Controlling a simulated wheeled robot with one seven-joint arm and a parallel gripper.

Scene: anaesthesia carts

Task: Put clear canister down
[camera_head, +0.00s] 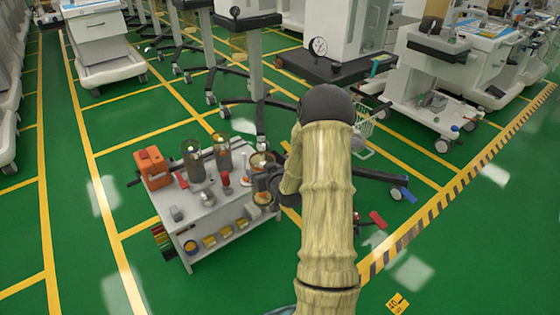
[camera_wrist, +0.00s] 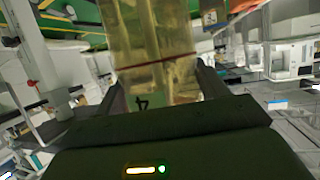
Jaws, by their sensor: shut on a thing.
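A clear, yellowish canister (camera_wrist: 152,35) with a dark red band fills the middle of the wrist view. It sits between the two fingers of my gripper (camera_wrist: 160,84), which is shut on it. Its far end runs out of the picture. In the head view my gripper (camera_head: 267,184) is at the right end of a small grey cart (camera_head: 207,222), partly hidden by my arm. I cannot tell there whether the held canister touches the cart top. Two other clear canisters, one at the left (camera_head: 195,165) and one at the right (camera_head: 222,153), stand upright on the cart top.
An orange device (camera_head: 152,168) stands at the cart's left end. Small items crowd the cart top, and yellow-fronted bins (camera_head: 227,233) sit on its lower shelf. A wheeled stand base (camera_head: 256,110) is behind the cart. The green floor left of the cart is clear.

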